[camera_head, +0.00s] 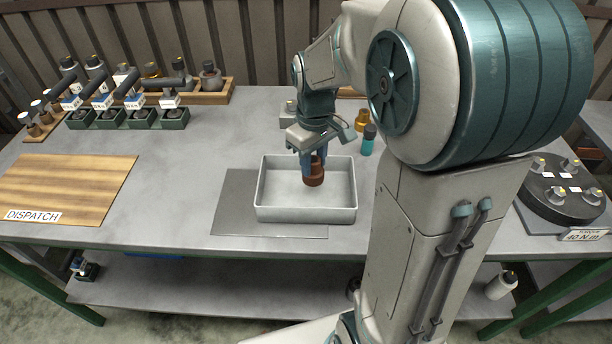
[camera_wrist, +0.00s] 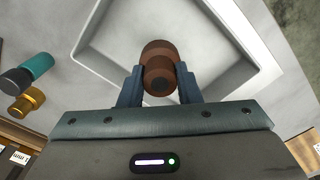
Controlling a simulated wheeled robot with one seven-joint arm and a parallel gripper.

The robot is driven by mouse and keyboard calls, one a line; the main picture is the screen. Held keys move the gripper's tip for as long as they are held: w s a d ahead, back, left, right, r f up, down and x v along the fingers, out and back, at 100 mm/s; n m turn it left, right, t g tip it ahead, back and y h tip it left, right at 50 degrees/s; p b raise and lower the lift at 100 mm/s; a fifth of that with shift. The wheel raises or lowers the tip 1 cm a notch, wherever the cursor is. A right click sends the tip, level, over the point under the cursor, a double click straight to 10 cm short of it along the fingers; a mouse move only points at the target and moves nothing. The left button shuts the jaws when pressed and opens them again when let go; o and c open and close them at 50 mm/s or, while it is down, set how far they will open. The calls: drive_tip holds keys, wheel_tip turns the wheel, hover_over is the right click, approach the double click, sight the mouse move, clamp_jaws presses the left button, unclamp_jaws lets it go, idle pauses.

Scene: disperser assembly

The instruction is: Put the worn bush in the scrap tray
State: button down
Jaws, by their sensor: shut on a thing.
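The worn bush is a brown, stepped cylinder (camera_head: 314,176), held upright or nearly so. My gripper (camera_head: 313,160) points down and is shut on it. In the wrist view the bush (camera_wrist: 159,72) sits between the two blue-grey fingers of my gripper (camera_wrist: 160,84). The scrap tray (camera_head: 305,214) is a white, shallow, open box on the table. I cannot tell whether the bush touches the tray's floor. The tray (camera_wrist: 98,72) holds nothing else that I can see.
A teal-and-black bottle (camera_head: 367,140) and a brass piece (camera_head: 361,120) stand just right of the tray. A wooden dispatch board (camera_head: 70,185) lies at the left. Green boxes (camera_head: 142,119) and a rack of parts stand at the back left. A dark turntable (camera_head: 560,196) is at the right.

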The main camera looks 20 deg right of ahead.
drive_tip(key=shift+a+f, duration=0.45)
drive_tip(key=shift+a, duration=0.3)
drive_tip(key=shift+f, duration=2)
drive_tip(key=shift+f, duration=0.15)
drive_tip(key=c, duration=1.1)
unclamp_jaws()
drive_tip(key=shift+o, duration=0.2)
